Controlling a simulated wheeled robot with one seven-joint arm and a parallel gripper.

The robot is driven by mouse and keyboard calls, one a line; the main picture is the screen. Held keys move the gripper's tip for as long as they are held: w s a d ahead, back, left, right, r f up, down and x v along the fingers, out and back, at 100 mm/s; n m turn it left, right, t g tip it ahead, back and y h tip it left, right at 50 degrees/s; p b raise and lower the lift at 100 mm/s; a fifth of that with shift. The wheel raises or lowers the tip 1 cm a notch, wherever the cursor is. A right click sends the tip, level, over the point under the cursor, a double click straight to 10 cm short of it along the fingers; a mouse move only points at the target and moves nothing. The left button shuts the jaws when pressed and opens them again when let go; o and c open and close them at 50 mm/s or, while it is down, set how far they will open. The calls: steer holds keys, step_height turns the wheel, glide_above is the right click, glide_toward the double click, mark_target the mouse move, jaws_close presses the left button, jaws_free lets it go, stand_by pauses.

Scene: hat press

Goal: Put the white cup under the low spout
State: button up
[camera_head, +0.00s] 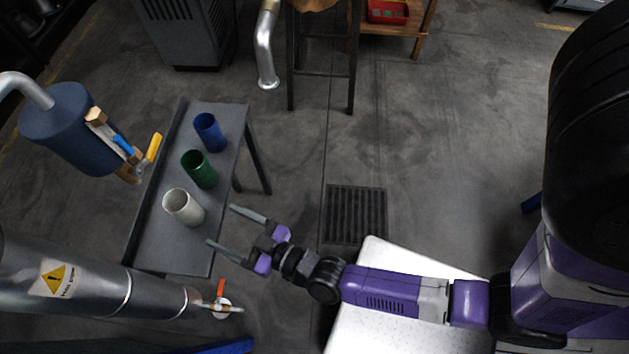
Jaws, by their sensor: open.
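The white cup (182,210) stands upright on a narrow dark bench (160,250), nearest to me in a row with a green cup (200,170) and a blue cup (209,132). My gripper (221,225) is open and empty just right of the white cup, its fingers pointing toward it. The fingertips look apart from the cup. A silver pipe (110,291) with a red-handled valve (222,299) ends near the bench's near end. A bent metal pipe (265,55) hangs at the top. I cannot tell which outlet is the low spout.
A blue tank (72,130) with a yellow-handled tap (153,148) overhangs the bench's left side. A white speckled surface (385,333) lies under my arm. A wooden stand with a red tray (388,11) is at the back. The floor right of the bench is mostly clear.

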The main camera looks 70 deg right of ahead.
steer(key=s+d+r+g, duration=0.1)
steer(key=s+d+r, duration=0.1)
steer(key=s+r, duration=0.6)
steer(key=s+d+r+n+g+y, duration=0.1)
steer(key=s+d+r, duration=0.1)
steer(key=s+r, duration=0.7)
steer(key=s, duration=0.5)
steer(key=shift+s+d+g, duration=0.2)
steer(key=shift+s+g, duration=0.1)
steer(key=shift+s, duration=0.05)
steer(key=shift+o, duration=0.4)
steer(key=shift+s+r, duration=0.15)
steer(key=shift+r, duration=0.15)
